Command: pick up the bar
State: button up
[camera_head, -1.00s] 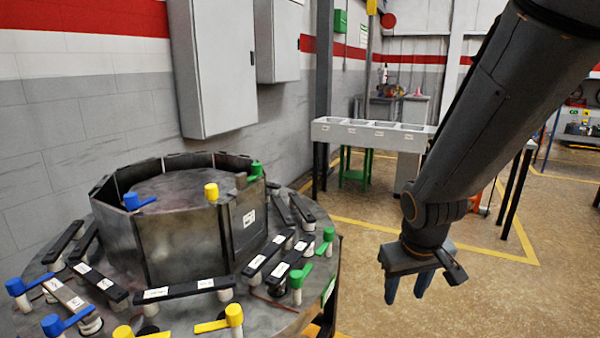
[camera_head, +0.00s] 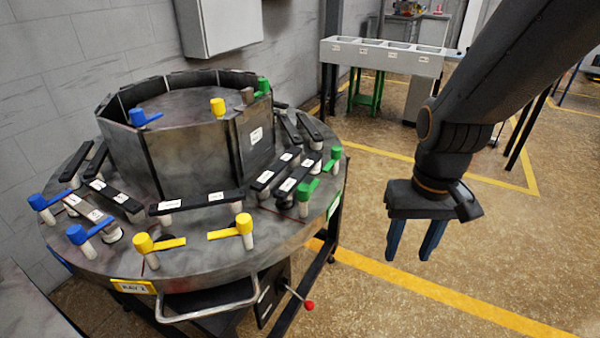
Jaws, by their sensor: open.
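Several dark flat bars with white labels lie on posts around the round metal furnace table (camera_head: 215,262). One bar (camera_head: 195,203) lies along the front, below the octagonal metal ring. Two more labelled bars, an upper one (camera_head: 272,172) and a lower one (camera_head: 296,180), lie at the right of the ring. I cannot tell which bar the task means. My gripper (camera_head: 410,254) hangs to the right of the table, apart from it, over the floor. Its two blue fingers point down, are open and hold nothing.
Blue (camera_head: 85,232), yellow (camera_head: 232,230) and green (camera_head: 303,193) clamp handles stand on posts around the table. A handle bar (camera_head: 207,312) and a red-knobbed lever (camera_head: 308,304) stick out at the front. A grey bin bench (camera_head: 380,55) stands behind.

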aim_at(287, 188)
jog(key=z, duration=0.5)
jog(key=k, duration=0.65)
jog(key=z, duration=0.75)
jog(key=i, duration=1)
jog(key=u, duration=0.4)
jog(key=i, duration=0.85)
jog(key=u, duration=1.3)
jog(key=i, duration=0.55)
jog(key=u, duration=0.6)
